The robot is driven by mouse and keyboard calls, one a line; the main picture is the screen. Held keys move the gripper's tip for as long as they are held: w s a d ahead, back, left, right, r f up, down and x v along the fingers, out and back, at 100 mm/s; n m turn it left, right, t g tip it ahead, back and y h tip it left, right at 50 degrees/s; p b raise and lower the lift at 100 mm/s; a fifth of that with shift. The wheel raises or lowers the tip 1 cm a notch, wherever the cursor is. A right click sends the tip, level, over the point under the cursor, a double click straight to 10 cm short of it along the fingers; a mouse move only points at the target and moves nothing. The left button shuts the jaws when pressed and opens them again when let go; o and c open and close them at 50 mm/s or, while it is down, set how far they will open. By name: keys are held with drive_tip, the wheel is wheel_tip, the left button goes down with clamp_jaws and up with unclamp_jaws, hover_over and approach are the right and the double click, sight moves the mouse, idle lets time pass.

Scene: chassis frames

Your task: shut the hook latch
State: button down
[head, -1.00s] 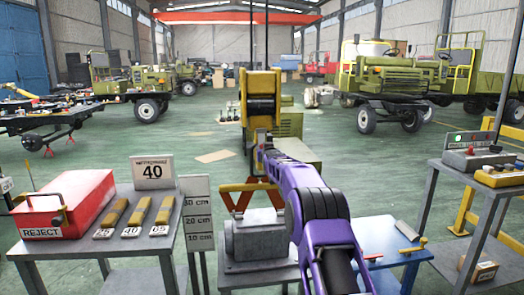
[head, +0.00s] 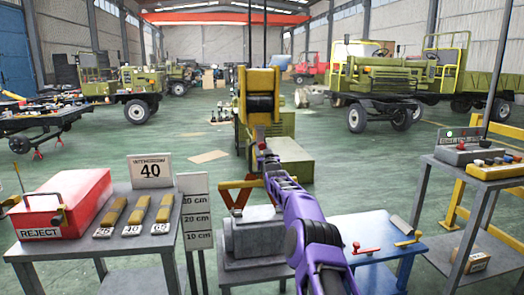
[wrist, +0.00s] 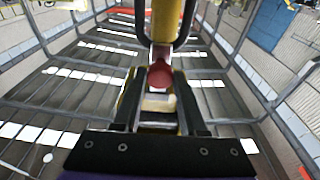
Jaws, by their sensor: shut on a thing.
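The yellow hoist block (head: 259,95) hangs from dark ropes in the middle of the head view. Its lower end comes down to my gripper (head: 262,152). In the wrist view a dark curved hook part (wrist: 143,25) and a yellow bar (wrist: 166,20) are above the fingers. A red knob (wrist: 160,74) sits between the fingertips of my gripper (wrist: 160,82), which is shut on it. I take this knob for the latch's handle. The latch tongue and the hook's mouth are not clear in either view.
A grey block (head: 250,236) with red supports stands below the hoist. A left bench carries a red REJECT box (head: 60,205) and a "40" sign (head: 151,171). A blue table (head: 375,232) and a control-box stand (head: 478,155) are right.

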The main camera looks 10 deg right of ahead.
drive_tip(key=shift+r, duration=0.15)
drive_tip(key=shift+c, duration=2.2)
unclamp_jaws()
drive_tip(key=shift+s, duration=0.1)
drive_tip(key=s+f, duration=0.3)
drive_tip(key=s, duration=1.4)
